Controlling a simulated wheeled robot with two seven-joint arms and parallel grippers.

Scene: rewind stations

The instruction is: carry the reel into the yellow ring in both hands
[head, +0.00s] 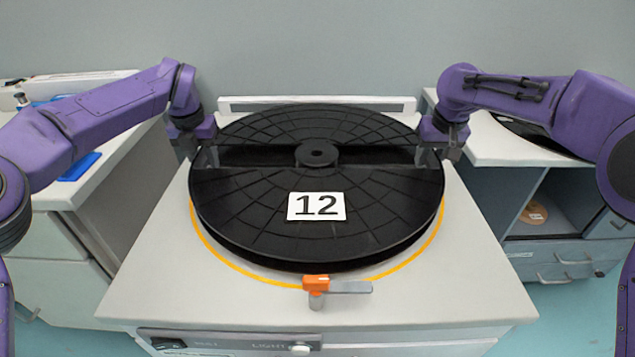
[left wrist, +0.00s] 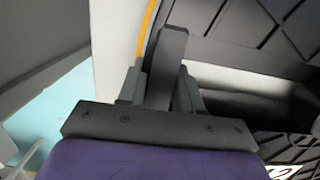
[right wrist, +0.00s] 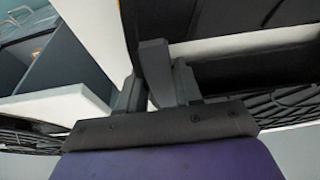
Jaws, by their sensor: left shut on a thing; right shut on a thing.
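The large black reel (head: 260,225) with a white "12" label lies flat over the light grey station top in the head view. The yellow ring (head: 412,258) shows as an arc around the reel's front and sides; its back is hidden under the reel. My left gripper (head: 198,150) is shut on the reel's left edge, and my right gripper (head: 433,148) is shut on its right edge. In the left wrist view the jaws (left wrist: 162,85) clasp a dark upright part at the rim, and the right wrist view shows the same for the right jaws (right wrist: 160,85). I cannot tell whether the reel touches the top.
An orange-and-grey lever (head: 318,287) stands at the ring's front. A low white rail (head: 316,104) runs along the back. A left cabinet (head: 110,170) and a right cabinet (head: 480,150) flank the station.

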